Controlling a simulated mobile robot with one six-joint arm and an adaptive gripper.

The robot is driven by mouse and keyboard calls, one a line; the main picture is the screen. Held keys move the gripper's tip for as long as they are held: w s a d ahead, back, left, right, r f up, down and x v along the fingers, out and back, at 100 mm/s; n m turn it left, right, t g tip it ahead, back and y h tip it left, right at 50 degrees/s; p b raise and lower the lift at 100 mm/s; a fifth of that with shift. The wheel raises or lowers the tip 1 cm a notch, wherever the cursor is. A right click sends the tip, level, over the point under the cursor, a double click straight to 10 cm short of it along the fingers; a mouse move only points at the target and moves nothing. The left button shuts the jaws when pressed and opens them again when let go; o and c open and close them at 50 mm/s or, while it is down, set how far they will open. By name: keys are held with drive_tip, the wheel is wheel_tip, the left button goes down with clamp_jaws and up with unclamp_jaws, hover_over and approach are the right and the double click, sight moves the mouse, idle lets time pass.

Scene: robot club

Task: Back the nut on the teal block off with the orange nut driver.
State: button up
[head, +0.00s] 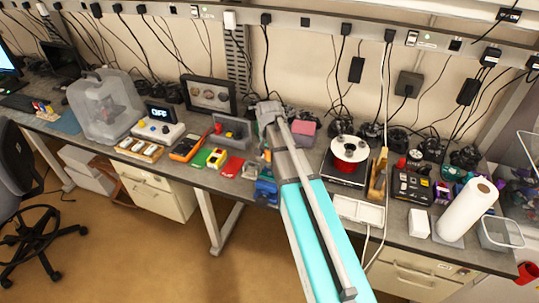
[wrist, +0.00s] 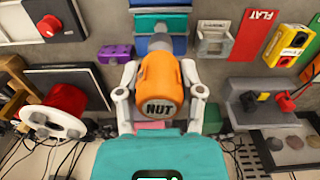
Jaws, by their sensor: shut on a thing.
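The orange nut driver (wrist: 158,82) is between the fingers of my gripper (wrist: 160,88) in the wrist view. My gripper is shut on its handle, and the end marked NUT faces the camera. The driver's tip is hidden behind the handle. A teal block-like piece (wrist: 161,22) shows beyond the driver at the top of the wrist view, beside blue parts; I cannot tell for sure that it is the teal block. No nut is visible.
A purple block (wrist: 115,52), a grey holder (wrist: 214,40) and a red FLAT pad (wrist: 257,32) lie near the driver. A red-and-white spool (head: 350,149) stands right of my arm. A blue item (head: 266,192) sits at the bench's front edge. Cables hang behind.

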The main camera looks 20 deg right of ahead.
drive_tip(key=shift+r+p, duration=0.95)
drive_tip(key=shift+r, duration=0.05)
drive_tip(key=shift+r, duration=0.25)
